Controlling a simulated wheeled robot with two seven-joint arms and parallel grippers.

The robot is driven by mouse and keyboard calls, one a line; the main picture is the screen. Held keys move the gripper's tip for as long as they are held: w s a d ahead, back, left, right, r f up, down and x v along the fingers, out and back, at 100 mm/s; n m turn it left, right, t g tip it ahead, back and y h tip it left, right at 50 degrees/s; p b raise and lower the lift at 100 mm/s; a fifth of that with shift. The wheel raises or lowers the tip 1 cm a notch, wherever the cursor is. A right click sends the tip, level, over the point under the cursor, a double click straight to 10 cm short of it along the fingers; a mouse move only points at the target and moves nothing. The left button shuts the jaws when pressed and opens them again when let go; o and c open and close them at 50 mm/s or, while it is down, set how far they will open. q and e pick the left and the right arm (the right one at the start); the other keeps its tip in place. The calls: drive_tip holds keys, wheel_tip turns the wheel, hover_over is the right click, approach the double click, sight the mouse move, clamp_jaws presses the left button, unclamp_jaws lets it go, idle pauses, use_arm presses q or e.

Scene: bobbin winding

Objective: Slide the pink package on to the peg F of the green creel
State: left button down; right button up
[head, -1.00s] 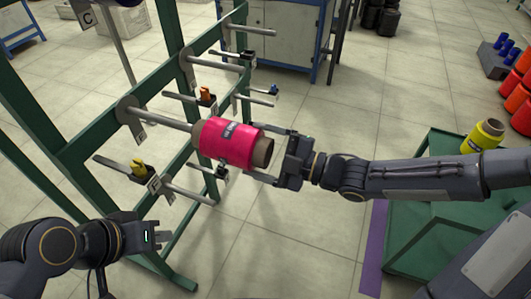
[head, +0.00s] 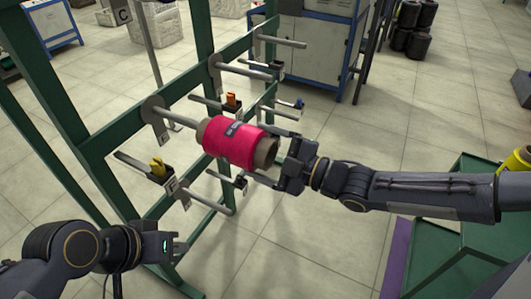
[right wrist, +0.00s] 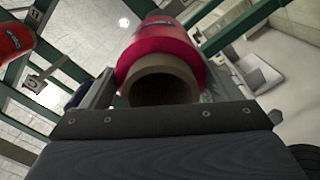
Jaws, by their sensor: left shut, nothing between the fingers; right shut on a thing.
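The pink package (head: 232,143) is a pink wound body on a brown tube. It lines up with a grey peg (head: 179,118) of the green creel (head: 95,150), and the peg runs into its far end. A bare length of peg shows between the package and the round disc (head: 153,109). The letter on the tag below that disc is not readable. My right gripper (head: 279,162) is shut on the tube's near end; in the right wrist view the tube's open end (right wrist: 162,86) is dark inside. My left gripper (head: 176,246) is shut and empty at lower left.
Other pegs and clamps are close around the package: a yellow clamp (head: 157,167), an orange clamp (head: 231,99) and a lower peg (head: 212,202). A green stand (head: 450,240) with a yellow package (head: 517,160) is at right. The floor between is clear.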

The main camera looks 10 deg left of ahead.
drive_tip(key=shift+b+x, duration=0.6)
drive_tip(key=shift+x, duration=0.2)
drive_tip(key=shift+b+x, duration=1.05)
drive_tip(key=shift+x, duration=0.7)
drive_tip(key=shift+w+a, duration=0.2)
drive_tip(key=shift+a, duration=0.25)
